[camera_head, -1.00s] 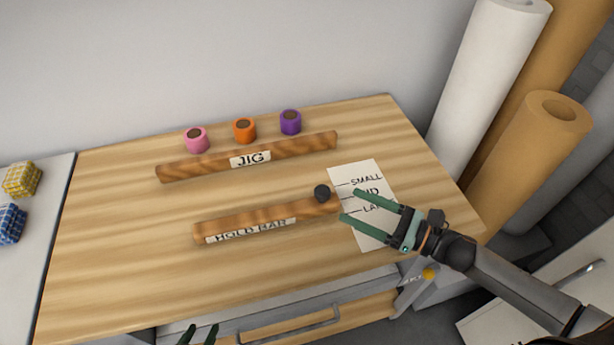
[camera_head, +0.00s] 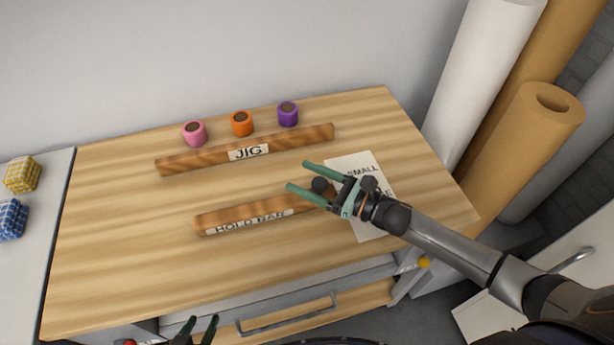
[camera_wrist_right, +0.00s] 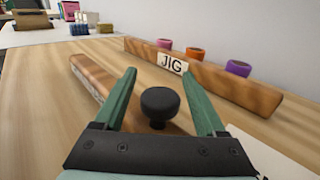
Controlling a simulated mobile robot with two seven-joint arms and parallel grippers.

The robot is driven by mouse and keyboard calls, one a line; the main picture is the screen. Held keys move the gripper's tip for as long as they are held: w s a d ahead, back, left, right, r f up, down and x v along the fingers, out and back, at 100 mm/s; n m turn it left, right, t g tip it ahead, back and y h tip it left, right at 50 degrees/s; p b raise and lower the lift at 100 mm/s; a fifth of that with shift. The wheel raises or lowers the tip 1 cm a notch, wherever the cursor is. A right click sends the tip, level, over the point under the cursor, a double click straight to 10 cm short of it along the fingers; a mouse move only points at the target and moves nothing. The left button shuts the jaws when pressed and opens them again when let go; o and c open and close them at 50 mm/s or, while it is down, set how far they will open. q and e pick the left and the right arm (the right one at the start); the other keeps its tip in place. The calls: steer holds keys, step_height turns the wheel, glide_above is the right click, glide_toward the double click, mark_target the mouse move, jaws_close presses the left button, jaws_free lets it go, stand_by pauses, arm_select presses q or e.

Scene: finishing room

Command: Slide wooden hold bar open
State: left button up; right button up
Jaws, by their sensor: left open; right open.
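The wooden hold bar (camera_head: 255,214) lies on the table in front of the jig bar, with a "HOLD BAR" label on its front. Its black knob (camera_head: 319,185) stands near its right end. My right gripper (camera_head: 298,175) is open, and its green fingers reach over the right end of the bar. In the right wrist view the knob (camera_wrist_right: 160,104) stands between the two open fingers, with no finger visibly touching it. The hold bar (camera_wrist_right: 92,78) runs away behind the left finger there. My left gripper (camera_head: 198,328) is open at the bottom edge, below the table front.
The jig bar (camera_head: 290,144) lies behind, with pink (camera_head: 194,133), orange (camera_head: 242,123) and purple (camera_head: 288,113) spools beyond it. A size card (camera_head: 362,228) lies under my right gripper. Large rolls (camera_head: 525,150) stand at the right. The table's left part is clear.

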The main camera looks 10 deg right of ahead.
steer(key=shift+c, duration=0.4)
jaws_close()
stand_by(0.9)
